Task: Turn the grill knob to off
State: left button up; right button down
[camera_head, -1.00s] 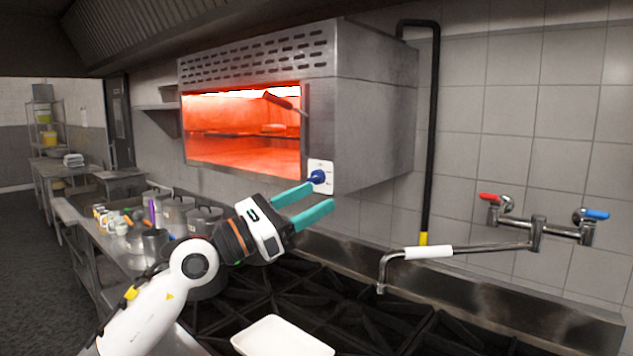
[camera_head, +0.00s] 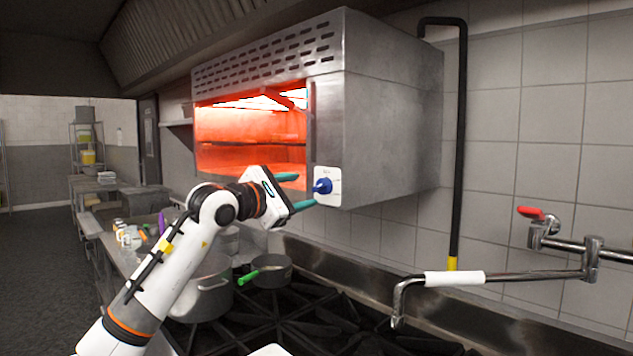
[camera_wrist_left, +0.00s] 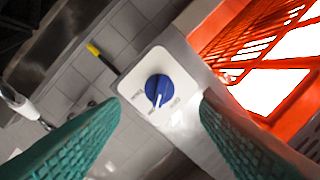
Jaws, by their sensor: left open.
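The grill (camera_head: 375,120) is a steel box on the wall with a glowing orange opening. Its blue knob (camera_head: 323,186) sits on a white plate (camera_head: 334,172) at the front's lower right corner. In the left wrist view the knob (camera_wrist_left: 158,90) has a white pointer line directed toward the lower part of the plate. My left gripper (camera_head: 303,192) is open, with teal fingers pointing at the knob. In the left wrist view the fingers (camera_wrist_left: 160,135) stand apart, with the knob between and beyond them. My right gripper is not in view.
A wall tap (camera_head: 540,255) with a red handle and long spout reaches over the stove at right. Pots (camera_head: 265,270) stand on the black burner grates (camera_head: 310,315) below. A black pipe (camera_head: 455,150) runs down the wall right of the grill.

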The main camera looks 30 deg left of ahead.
aim_at(318, 188)
pick_arm(q)
jog(key=p+x, duration=0.2)
jog(key=x, duration=0.4)
jog(key=shift+w+d, duration=0.1)
jog(key=shift+f, duration=0.1)
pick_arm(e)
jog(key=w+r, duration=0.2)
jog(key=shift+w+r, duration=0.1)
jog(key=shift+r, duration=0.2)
pick_arm(q)
jog(key=shift+c, duration=0.6)
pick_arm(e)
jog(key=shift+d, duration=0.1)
pick_arm(q)
jog(key=c, duration=0.9)
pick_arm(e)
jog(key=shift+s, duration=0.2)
